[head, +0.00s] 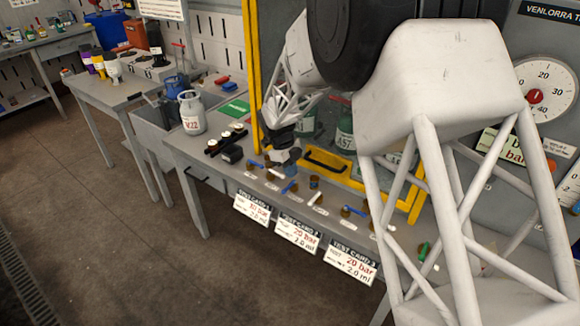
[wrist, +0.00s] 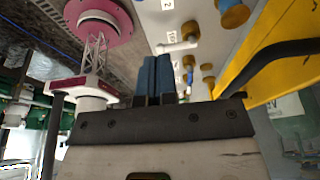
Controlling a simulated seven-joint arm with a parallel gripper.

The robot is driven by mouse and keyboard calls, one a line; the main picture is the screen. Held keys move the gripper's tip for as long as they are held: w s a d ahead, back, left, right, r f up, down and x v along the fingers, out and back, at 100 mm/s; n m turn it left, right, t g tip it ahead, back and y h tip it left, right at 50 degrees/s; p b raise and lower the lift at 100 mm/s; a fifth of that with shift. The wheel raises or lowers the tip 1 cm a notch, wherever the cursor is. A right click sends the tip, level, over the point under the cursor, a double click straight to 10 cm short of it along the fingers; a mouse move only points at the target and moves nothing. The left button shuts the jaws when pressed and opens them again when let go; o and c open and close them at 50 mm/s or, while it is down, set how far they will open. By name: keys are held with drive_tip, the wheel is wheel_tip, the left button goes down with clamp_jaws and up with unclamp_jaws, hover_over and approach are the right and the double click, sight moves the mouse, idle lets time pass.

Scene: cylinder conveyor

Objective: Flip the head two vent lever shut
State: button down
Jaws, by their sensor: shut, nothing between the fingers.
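A row of small valve levers on brass fittings runs along the bench top (head: 205,150). In the head view a blue lever (head: 289,187) and a white lever (head: 276,174) lie just below my gripper (head: 285,160). In the wrist view my gripper (wrist: 156,72) has its blue fingers shut together and empty. A white lever (wrist: 178,45) is just beyond the fingertips, and a blue lever (wrist: 177,72) is partly hidden beside them. A "2" plate (wrist: 167,4) shows at the top. I cannot tell which lever is the head two vent, or whether anything touches it.
A yellow frame with a black handle (head: 325,160) stands right behind the levers. Test cards (head: 297,234) hang on the front edge. A grey cylinder (head: 191,112) stands at the left end. A green lever (head: 424,250) is at the right. My arm hides much of the right side.

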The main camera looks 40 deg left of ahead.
sight(315, 199)
drive_tip(key=x, duration=0.6)
drive_tip(key=shift+d+f, duration=0.1)
drive_tip(key=shift+f, duration=0.2)
drive_tip(key=shift+d+f, duration=0.15)
drive_tip(key=shift+d, duration=0.35)
drive_tip(key=shift+d+f, duration=0.2)
drive_tip(key=shift+d, duration=0.25)
drive_tip(key=shift+d+f, duration=0.2)
drive_tip(key=shift+d, duration=0.85)
